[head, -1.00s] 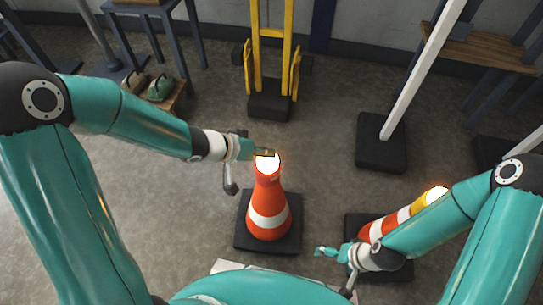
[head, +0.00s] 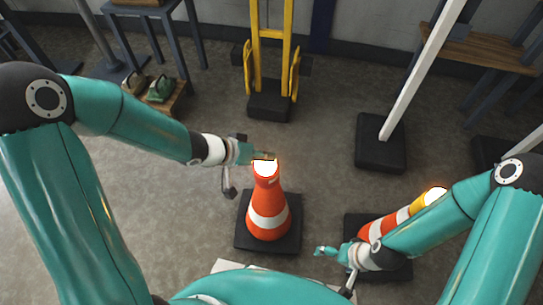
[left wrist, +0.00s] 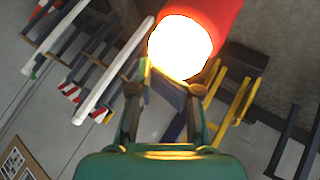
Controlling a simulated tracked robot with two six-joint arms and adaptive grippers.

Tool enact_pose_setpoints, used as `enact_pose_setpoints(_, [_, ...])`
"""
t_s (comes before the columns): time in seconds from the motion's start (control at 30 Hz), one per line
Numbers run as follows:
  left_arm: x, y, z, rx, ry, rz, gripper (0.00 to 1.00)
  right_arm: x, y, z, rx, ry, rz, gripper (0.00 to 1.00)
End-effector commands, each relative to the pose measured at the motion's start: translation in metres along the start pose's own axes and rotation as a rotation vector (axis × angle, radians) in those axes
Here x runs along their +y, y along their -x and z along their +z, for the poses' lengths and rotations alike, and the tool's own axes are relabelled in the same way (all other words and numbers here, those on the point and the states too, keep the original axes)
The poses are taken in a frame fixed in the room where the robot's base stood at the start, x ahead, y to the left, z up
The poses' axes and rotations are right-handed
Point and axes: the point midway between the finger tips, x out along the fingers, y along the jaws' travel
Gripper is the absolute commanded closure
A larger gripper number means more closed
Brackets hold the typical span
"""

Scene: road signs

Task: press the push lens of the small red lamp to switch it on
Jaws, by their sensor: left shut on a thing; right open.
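The small red lamp (head: 266,168) sits at the top of an upright orange-and-white cone (head: 268,205). Its lens glows bright white-yellow, and it also fills the upper middle of the left wrist view (left wrist: 180,47). My left gripper (head: 264,156) is at the lens with its fingertips at the lamp's upper edge, lit by the glow. It is shut on the lamp, though glare hides the exact contact. My right gripper (head: 325,251) is open and empty at the lower right, apart from the lamp.
A white post on a black base (head: 380,145) and a yellow frame (head: 271,45) stand behind. Stools and shoes (head: 161,89) are at the upper left. Grey floor is clear between them.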

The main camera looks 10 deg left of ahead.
Motion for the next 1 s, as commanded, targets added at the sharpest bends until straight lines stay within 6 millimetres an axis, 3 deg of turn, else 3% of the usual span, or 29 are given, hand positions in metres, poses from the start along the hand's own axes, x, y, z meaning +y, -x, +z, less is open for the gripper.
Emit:
enact_pose_setpoints(0.07, [-0.003,0.001,0.006,-0.019,0.005,-0.011,1.0,-0.001,0.003,0.0,0.0,0.0,0.0,0.0])
enact_pose_setpoints(0.7, [0.028,0.041,-0.028,-0.007,0.002,-0.008,1.0,-0.022,0.061,0.0,0.0,0.0,0.0,0.0])
enact_pose_setpoints(1.0, [0.029,0.041,-0.029,-0.006,0.001,-0.007,1.0,-0.022,0.062,0.0,0.0,0.0,0.0,0.0])
